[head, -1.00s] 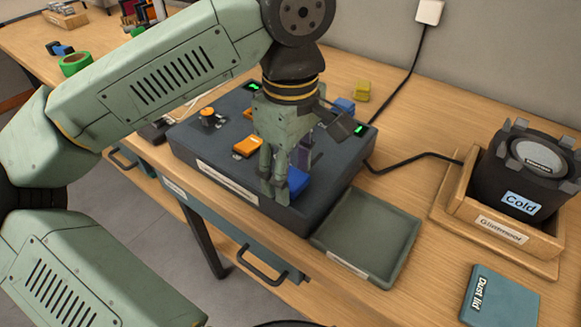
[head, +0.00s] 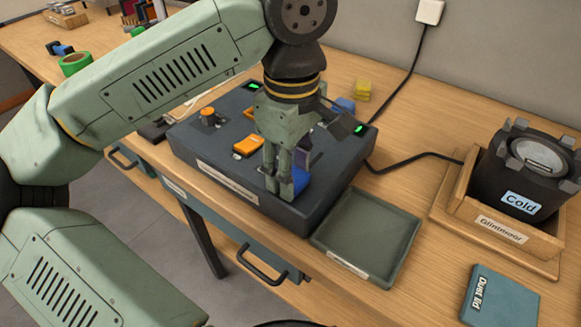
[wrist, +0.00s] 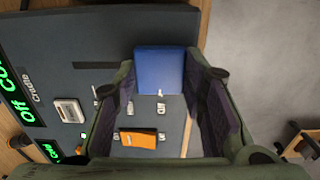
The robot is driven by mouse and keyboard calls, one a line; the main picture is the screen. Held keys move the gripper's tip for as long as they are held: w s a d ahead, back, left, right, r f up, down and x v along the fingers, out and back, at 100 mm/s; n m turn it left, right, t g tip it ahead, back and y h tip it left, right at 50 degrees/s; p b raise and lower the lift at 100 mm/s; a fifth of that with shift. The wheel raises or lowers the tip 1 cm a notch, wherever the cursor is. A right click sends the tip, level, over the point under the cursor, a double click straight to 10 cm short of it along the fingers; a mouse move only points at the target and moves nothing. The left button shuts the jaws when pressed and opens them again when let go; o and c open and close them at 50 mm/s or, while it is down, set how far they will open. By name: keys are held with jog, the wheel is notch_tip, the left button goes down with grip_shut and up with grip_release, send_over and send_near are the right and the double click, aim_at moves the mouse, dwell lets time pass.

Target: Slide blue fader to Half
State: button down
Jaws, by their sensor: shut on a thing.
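The blue fader cap (head: 302,178) is near the front right part of the dark console (head: 330,186). My gripper (head: 280,190) is down at it, with its fingers hiding much of the cap in the head view. In the wrist view the blue cap (wrist: 160,70) lies between the two fingertips of my gripper (wrist: 165,82), and the fingers are shut on it. Small white labels show on the console below the cap in that view; I cannot read them surely.
An orange fader cap (head: 248,145) sits left of my gripper. An orange knob (head: 208,117) is at the console's left, with green displays (head: 253,86) behind. An empty tray (head: 368,235) lies right of the console. A Cold-labelled fixture (head: 530,175) stands at far right.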

jog(key=w+d, duration=0.2)
jog(key=w, duration=0.1)
jog(key=shift+d+b, duration=0.15)
jog(key=shift+b, duration=0.15)
jog(key=c, duration=1)
grip_release()
jog(key=shift+r, duration=0.1)
notch_tip(320, 180, up, 12)
